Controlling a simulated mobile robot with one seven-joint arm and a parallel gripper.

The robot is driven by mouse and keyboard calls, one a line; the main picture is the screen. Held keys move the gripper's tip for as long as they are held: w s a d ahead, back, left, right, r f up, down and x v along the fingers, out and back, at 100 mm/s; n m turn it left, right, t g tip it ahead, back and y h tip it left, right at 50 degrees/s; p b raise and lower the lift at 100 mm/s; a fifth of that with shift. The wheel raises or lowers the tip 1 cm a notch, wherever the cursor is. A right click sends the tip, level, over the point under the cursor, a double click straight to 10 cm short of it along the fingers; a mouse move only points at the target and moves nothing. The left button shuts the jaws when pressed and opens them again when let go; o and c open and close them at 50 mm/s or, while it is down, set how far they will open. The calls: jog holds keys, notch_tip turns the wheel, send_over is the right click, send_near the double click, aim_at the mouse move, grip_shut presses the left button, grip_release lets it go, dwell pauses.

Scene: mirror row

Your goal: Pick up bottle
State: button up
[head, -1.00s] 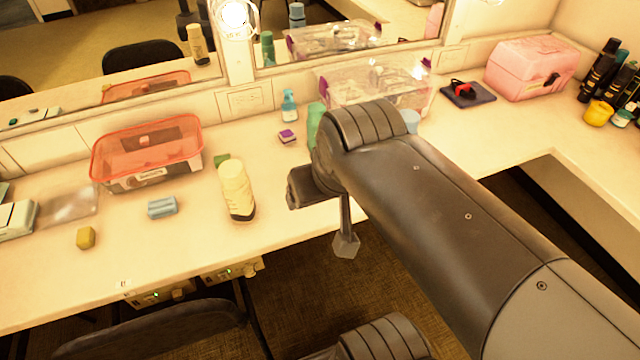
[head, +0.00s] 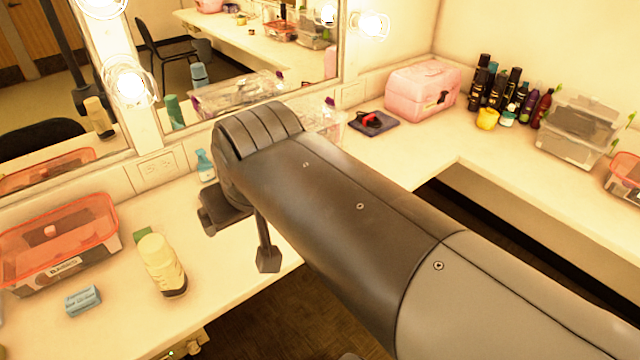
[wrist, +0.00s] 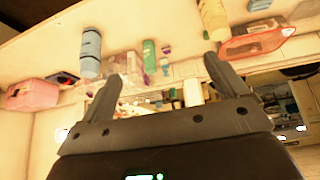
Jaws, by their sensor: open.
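Several bottles are in view; I cannot tell which one the task names. A pale yellow bottle (head: 160,264) stands on the counter in the head view; it shows at the top of the wrist view (wrist: 214,18). A small blue spray bottle (head: 205,166) stands near the mirror. The wrist view, with the counter at its top, shows a blue bottle (wrist: 90,54) and a green bottle (wrist: 149,57); my arm hides them in the head view, except as mirror reflections. My gripper (wrist: 161,67) is open and empty, its fingers apart, touching no bottle.
A red-lidded container (head: 62,240) and a blue block (head: 83,300) are at left. A pink case (head: 422,88), a dark pad (head: 374,123), several dark bottles (head: 495,90) and a yellow cup (head: 487,119) stand at right. The right counter's front strip is clear.

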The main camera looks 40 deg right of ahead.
jog(key=w+d+r+m+t+h, duration=0.1)
jog(key=w+d+t, duration=0.2)
jog(key=w+d, duration=0.5)
jog(key=w+d+r+t+h, duration=0.1)
jog(key=w+d+t+h, duration=0.2)
jog(key=d, duration=0.9)
jog(key=w+d+r+m+t, duration=0.1)
jog(key=w+d+r+t, duration=0.15)
jog(key=w+d, duration=0.6)
jog(key=s+d+f+n+t+y, duration=0.2)
jog(key=s+d+f+t+y, duration=0.15)
jog(key=d+f, duration=0.2)
notch_tip(320, 180, down, 26)
jog(key=w, duration=1)
jog(key=shift+w+d+f+y, duration=0.15)
jog(key=shift+d+y, duration=0.15)
jog(key=shift+y, duration=0.05)
jog(key=shift+c, duration=0.5)
jog(key=c, duration=1.4)
